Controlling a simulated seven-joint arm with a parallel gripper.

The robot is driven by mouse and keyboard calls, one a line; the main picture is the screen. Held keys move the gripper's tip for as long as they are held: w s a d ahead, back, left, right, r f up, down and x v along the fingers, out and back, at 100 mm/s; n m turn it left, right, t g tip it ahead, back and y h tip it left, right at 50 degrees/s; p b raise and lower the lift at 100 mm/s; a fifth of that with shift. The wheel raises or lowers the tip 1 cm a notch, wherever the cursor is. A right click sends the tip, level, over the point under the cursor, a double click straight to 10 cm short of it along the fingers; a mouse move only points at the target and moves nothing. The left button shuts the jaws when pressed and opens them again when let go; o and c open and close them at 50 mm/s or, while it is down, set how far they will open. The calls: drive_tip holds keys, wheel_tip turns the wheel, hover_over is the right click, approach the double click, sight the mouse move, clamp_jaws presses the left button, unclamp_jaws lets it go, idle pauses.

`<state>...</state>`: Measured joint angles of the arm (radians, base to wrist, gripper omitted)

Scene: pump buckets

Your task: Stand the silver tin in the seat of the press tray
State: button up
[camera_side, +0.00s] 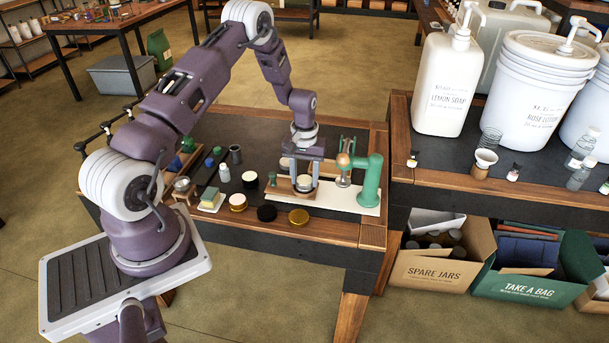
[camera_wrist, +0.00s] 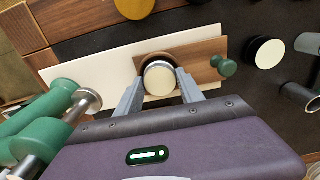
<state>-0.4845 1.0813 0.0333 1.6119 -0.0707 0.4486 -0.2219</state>
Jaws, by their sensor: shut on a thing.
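The silver tin (camera_wrist: 159,80), with a pale round top and silver side, is between my gripper's two fingers (camera_wrist: 158,84). My gripper (camera_side: 304,185) is shut on it, and the tin (camera_side: 304,183) looks upright in the side view. The press tray (camera_wrist: 203,55) is a wooden slide with a green knob (camera_wrist: 224,66). Its seat shows as a dark curved edge (camera_wrist: 155,57) just behind the tin. The tin is at the seat and hides most of it; I cannot tell whether its base rests inside or hangs just above. The fingers reach down close to the tray.
The green press (camera_side: 367,182) stands right of my gripper on a cream board (camera_side: 350,200). A cream-topped black jar (camera_wrist: 265,52) stands near the knob.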

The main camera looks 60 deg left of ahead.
drive_tip(key=shift+f, duration=0.15)
idle(0.6)
drive_tip(key=o, duration=1.3)
drive_tip(key=shift+f, duration=0.1)
drive_tip(key=shift+o, duration=0.2)
drive_tip(key=shift+r, duration=3.55)
